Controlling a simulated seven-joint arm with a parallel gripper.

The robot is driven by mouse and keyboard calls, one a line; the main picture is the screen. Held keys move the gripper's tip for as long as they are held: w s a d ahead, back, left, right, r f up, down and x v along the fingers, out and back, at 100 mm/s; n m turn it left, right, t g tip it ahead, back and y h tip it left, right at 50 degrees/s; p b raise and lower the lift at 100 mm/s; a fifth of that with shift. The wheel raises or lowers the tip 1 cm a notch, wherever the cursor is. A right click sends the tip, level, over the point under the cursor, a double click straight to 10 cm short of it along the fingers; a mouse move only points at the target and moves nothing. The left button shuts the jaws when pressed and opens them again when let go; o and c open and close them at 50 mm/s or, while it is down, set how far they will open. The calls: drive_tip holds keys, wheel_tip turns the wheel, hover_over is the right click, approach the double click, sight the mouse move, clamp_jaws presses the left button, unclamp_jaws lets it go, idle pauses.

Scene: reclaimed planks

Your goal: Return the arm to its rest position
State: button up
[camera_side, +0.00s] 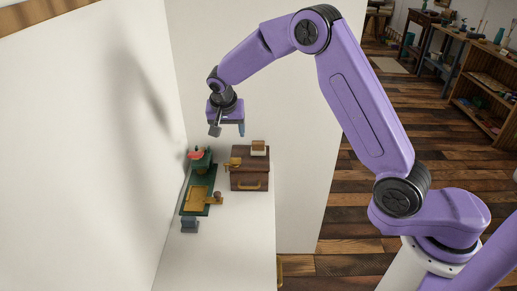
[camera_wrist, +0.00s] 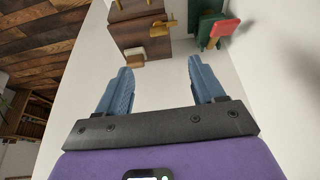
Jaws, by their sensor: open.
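My gripper (camera_side: 227,130) hangs from my purple arm above the far part of the white table, in the air and clear of the things below. In the wrist view its two blue fingers (camera_wrist: 157,85) are spread wide with nothing between them. Below it stands a brown wooden box (camera_side: 250,175) with a yellow handle on its front. A yellow piece (camera_side: 233,163) sits at the box's left edge.
Left of the box is a dark green board (camera_side: 188,209) with a yellow tray (camera_side: 195,199) on it. A green object with a red part (camera_side: 197,155) stands behind. A grey block (camera_side: 189,226) lies in front. White walls (camera_side: 100,130) border the left and back. The table's front (camera_side: 225,260) is clear.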

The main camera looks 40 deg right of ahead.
drive_tip(key=s+a+r+n+g+y, duration=0.1)
drive_tip(key=s+a+r+n, duration=0.2)
drive_tip(key=s+n, duration=0.3)
drive_tip(key=s+a+r+n+y, duration=0.1)
drive_tip(key=s+a+r+n, duration=0.25)
drive_tip(key=s, duration=0.55)
drive_tip(key=s+d+n, duration=0.3)
drive_tip(key=s+n, duration=0.1)
drive_tip(key=s, duration=0.4)
drive_tip(key=s+d+n+g+y, duration=0.1)
drive_tip(key=s+d+n, duration=0.2)
drive_tip(key=s, duration=0.6)
drive_tip(key=s+d+n+g, duration=0.1)
drive_tip(key=s+d+n, duration=0.3)
drive_tip(key=s, duration=0.5)
drive_tip(key=shift+n+y, duration=0.3)
drive_tip(key=shift+n, duration=0.15)
drive_tip(key=shift+f, duration=0.1)
drive_tip(key=shift+c, duration=0.3)
